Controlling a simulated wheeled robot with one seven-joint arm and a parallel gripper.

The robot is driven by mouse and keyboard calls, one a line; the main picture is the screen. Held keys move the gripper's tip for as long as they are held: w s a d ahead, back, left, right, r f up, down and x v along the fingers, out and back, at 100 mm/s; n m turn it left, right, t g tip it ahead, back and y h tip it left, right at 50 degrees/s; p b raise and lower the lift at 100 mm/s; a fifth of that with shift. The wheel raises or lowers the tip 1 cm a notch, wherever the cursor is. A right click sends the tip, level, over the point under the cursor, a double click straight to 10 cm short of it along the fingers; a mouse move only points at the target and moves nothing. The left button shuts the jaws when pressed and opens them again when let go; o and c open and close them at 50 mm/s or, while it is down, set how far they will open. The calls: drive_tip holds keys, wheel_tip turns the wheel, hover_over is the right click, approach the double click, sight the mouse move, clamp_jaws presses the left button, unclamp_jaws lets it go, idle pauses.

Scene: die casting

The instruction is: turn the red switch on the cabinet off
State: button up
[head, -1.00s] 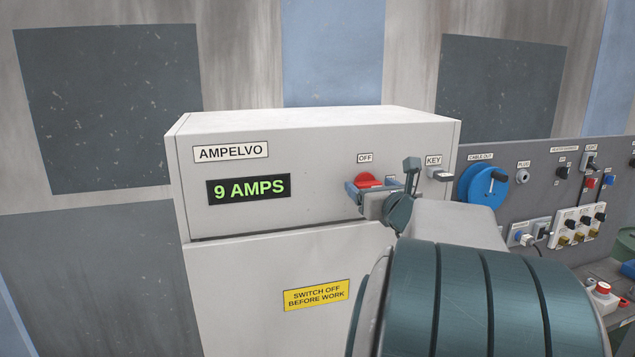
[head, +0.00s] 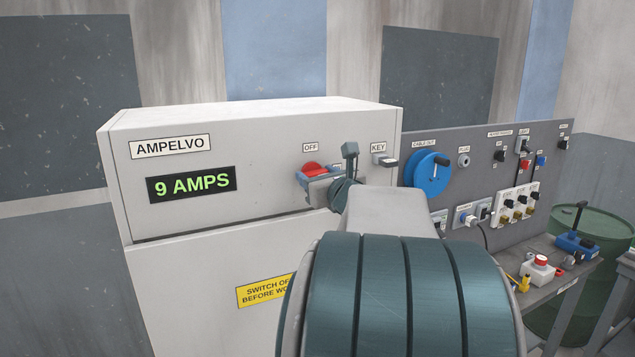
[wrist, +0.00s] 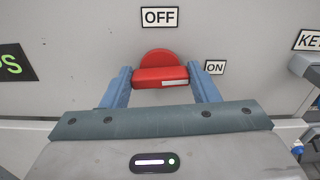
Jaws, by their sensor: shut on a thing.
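The light grey cabinet (head: 250,190) bears the name AMPELVO, a display reading 9 AMPS (head: 190,184) and a yellow label reading SWITCH OFF BEFORE WORK. The red switch (head: 313,169) is on its front, under an OFF label. In the wrist view the red switch (wrist: 160,70) has a crosswise handle with a white mark at its right end, towards the ON label (wrist: 215,67). My gripper (wrist: 161,83) is shut on the red switch, one blue finger at each end of the handle. My arm hides part of the cabinet front in the head view.
A KEY switch (head: 384,160) sticks out right of the red switch. A grey panel (head: 470,155) with a blue cable reel (head: 428,173) and several plugs stands to the right. A bench there carries a red-button box (head: 538,270), near a green drum (head: 590,225).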

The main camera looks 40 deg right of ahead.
drive_tip(key=n+b, duration=0.5)
drive_tip(key=b, duration=0.2)
drive_tip(key=n+b, duration=0.6)
drive_tip(key=b, duration=0.1)
drive_tip(key=n+b, duration=0.6)
drive_tip(key=b, duration=0.1)
drive_tip(key=shift+a+f, duration=0.15)
drive_tip(key=shift+f, duration=0.1)
drive_tip(key=shift+b, duration=0.3)
drive_tip(key=o, duration=1)
drive_tip(key=shift+r, duration=0.1)
drive_tip(key=b+v, duration=0.1)
drive_tip(key=v, duration=1.2)
drive_tip(key=shift+s, duration=0.35)
